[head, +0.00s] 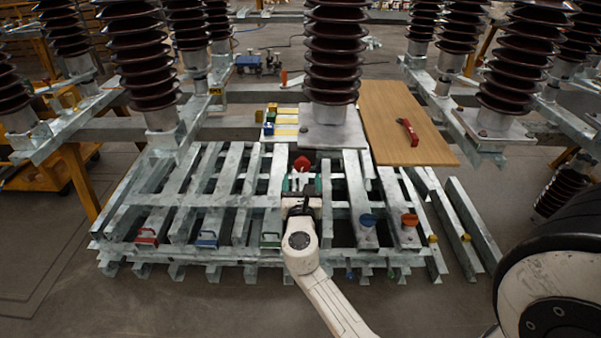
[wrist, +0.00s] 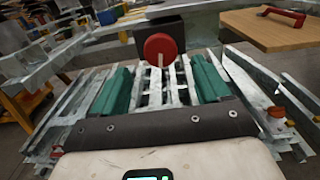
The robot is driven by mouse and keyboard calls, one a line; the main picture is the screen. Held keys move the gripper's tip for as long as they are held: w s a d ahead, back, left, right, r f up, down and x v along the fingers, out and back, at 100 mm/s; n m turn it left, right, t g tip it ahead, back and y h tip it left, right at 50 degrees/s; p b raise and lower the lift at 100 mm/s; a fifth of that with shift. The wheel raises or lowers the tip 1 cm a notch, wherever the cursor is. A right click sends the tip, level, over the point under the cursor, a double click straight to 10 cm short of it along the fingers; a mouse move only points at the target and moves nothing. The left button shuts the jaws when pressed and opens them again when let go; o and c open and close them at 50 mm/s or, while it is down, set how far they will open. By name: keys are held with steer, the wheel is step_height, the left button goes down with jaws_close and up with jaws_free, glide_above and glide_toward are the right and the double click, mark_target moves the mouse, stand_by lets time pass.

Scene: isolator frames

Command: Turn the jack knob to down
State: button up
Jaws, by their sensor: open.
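A round red knob (head: 301,163) stands at the base of the central insulator, just beyond my gripper (head: 301,184). In the wrist view the red knob (wrist: 160,48) is a disc in front of a dark block, with a pale mark at its lower edge. My gripper's green fingers (wrist: 160,85) are spread wide, one on each side below the disc, with nothing between them. The disc appears beyond the fingertips; contact cannot be told. A blue knob (head: 368,220) and an orange knob (head: 409,220) sit on the frame to the right. No label shows which is the jack knob.
A wooden board (head: 405,115) with a red-handled item (head: 408,131) lies at the right. Red, blue and green handles line the frame's front left. Ribbed insulators (head: 332,55) stand behind. Steel beams (head: 470,225) fill the right side.

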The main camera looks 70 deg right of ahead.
mark_target(302, 168)
steer(key=shift+x, duration=2.4)
steer(key=c, duration=1)
steer(key=shift+c, duration=0.2)
